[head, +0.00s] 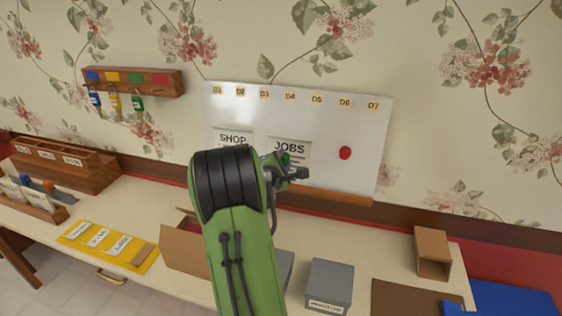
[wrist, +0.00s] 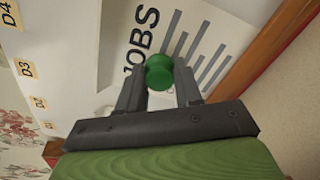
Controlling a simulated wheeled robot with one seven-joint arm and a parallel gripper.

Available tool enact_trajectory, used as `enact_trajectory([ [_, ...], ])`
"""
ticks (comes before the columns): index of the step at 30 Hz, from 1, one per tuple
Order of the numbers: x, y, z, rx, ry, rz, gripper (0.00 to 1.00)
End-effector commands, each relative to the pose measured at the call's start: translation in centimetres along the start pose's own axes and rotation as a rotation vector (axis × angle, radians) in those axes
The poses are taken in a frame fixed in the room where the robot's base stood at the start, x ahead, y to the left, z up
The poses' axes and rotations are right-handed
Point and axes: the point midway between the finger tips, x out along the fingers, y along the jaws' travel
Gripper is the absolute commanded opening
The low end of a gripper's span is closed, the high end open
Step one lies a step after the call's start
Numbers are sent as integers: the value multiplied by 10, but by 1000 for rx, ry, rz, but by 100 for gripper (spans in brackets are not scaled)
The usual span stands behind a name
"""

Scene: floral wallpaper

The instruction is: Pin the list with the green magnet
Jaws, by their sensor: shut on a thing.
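The green magnet (wrist: 159,71) is a round knob between the two fingers of my gripper (wrist: 160,84), which is shut on it. The magnet is in front of the JOBS list (wrist: 200,45), a sheet with a bold title and grey bars. Whether it touches the paper is unclear. In the head view my gripper (head: 290,170) is at the lower part of the JOBS list (head: 290,147), partly covering it. The list is on the whiteboard (head: 370,120). A SHOP list (head: 233,137) is left of it, its lower part hidden by my arm.
A red magnet (head: 345,153) sits on the board right of the JOBS list. Day labels run along the board's top. A key rack (head: 135,82) hangs at left. The counter below holds a grey box (head: 329,284), an open cardboard box (head: 190,247) and a yellow mat (head: 83,232).

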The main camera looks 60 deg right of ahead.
Motion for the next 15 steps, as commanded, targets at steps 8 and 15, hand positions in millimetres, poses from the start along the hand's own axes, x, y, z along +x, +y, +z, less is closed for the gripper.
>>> enact_trajectory([
  [8, 1, 0, 0, 0, 0, 0, 6],
  [15, 4, 0, 0, 0, -1, 0, 6],
])
